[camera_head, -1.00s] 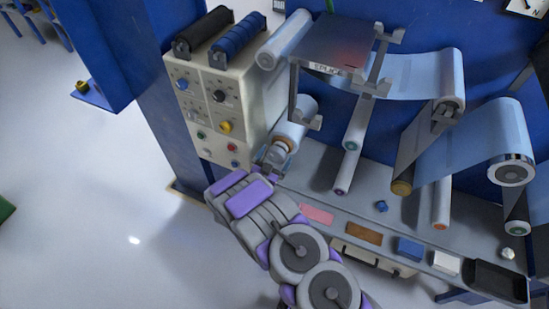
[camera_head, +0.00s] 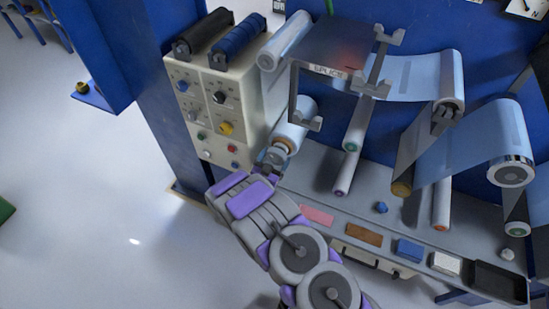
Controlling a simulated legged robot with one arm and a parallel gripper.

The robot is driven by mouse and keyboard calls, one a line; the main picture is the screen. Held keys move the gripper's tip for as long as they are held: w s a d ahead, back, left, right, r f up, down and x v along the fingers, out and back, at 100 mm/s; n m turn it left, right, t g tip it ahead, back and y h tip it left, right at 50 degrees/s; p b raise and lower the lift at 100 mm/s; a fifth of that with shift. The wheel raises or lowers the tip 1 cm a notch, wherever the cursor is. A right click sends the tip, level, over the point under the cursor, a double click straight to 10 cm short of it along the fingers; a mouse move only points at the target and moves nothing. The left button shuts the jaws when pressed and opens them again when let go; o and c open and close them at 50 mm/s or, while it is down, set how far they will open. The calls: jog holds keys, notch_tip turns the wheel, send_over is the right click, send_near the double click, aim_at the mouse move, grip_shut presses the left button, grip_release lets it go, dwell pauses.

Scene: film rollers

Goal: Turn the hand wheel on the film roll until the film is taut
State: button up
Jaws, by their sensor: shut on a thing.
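The film roll (camera_head: 296,125) is a pale cylinder between the control box and the splice table. Its near end has an orange-brown ring and a grey hub, where the hand wheel seems to be; the wheel itself is mostly hidden. My gripper (camera_head: 271,160) is at that near end, shut on the hand wheel as far as I can see; the fingers are small and partly covered by my purple and grey arm. The blue-tinted film (camera_head: 415,75) runs from the splice table (camera_head: 335,52) over the upper right roller and hangs between rollers at the right.
The control box (camera_head: 216,110) with knobs and buttons stands close to the left of my gripper. Rollers (camera_head: 357,125) stick out to the right. A grey shelf below holds a pink pad (camera_head: 317,214), a blue block (camera_head: 409,249) and a black tray (camera_head: 497,281). The floor at left is clear.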

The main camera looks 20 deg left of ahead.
jog(key=shift+r, duration=0.15)
jog(key=n+p, duration=0.3)
jog(key=n, duration=0.1)
jog(key=shift+a, duration=0.15)
jog(key=n+p, duration=0.1)
jog(key=n, duration=0.4)
jog(key=shift+a+n, duration=0.15)
jog(key=shift+n, duration=0.15)
jog(key=shift+a, duration=0.1)
jog(key=o, duration=0.6)
jog(key=shift+o, duration=1)
jog(key=shift+a, duration=0.1)
jog(key=shift+s+p, duration=0.35)
jog(key=shift+s, duration=0.2)
jog(key=s+a+p, duration=0.1)
jog(key=s+p, duration=0.1)
jog(key=s, duration=1.4)
jog(key=shift+a+f, duration=0.15)
jog(key=shift+f, duration=0.05)
